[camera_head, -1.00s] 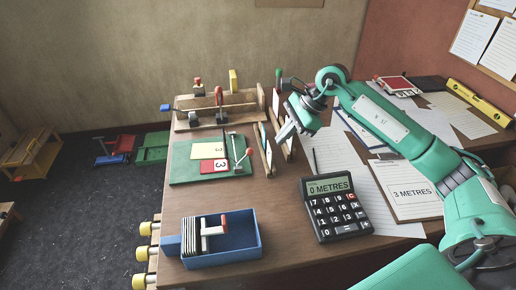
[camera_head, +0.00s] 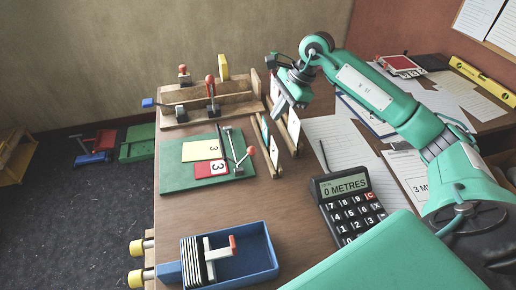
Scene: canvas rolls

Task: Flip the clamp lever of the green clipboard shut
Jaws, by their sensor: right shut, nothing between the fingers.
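The green clipboard (camera_head: 178,177) lies flat on the desk, left of centre. A yellow card and a red-edged card marked 3 lie on it. Its clamp is the metal frame along its right side. The clamp lever (camera_head: 244,158) tilts up from it, with an orange-red knob at its end; the exact angle is hard to tell. My right gripper (camera_head: 282,105) is shut and empty, in the air to the upper right of the lever and apart from it. My left gripper is out of view.
Wooden holders with upright cards (camera_head: 272,147) stand right of the clipboard, below my right gripper. A wooden rack (camera_head: 222,113) with red-knobbed levers is behind it. A blue tray (camera_head: 262,271) and black calculator (camera_head: 350,209) are nearer. Bare desk lies between clipboard and tray.

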